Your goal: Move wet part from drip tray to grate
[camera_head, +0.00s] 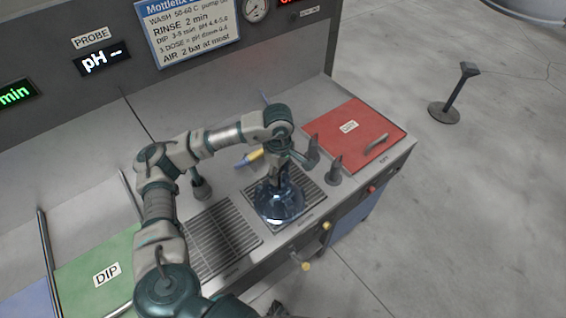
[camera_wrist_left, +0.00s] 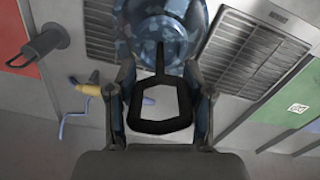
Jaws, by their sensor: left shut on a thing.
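The wet part is a shiny, see-through blue round piece (camera_head: 279,203) with a black loop handle on top. My left gripper (camera_head: 275,178) is above it and shut on the handle. In the left wrist view, the blue body (camera_wrist_left: 160,38) lies beyond the black loop (camera_wrist_left: 160,125), with a finger on each side. The part is over the right slatted panel (camera_head: 314,197); I cannot tell whether it touches. A larger slatted panel (camera_head: 205,252) is to its left, empty. Their labels are too small to read. My right gripper is not in view.
A red lid (camera_head: 352,131) with a handle is at the right. A green DIP lid (camera_head: 88,272) is at the left. Dark posts (camera_head: 334,170) stand right of the part, another (camera_head: 201,188) left of my gripper. A yellow-and-blue tool (camera_head: 250,158) lies behind.

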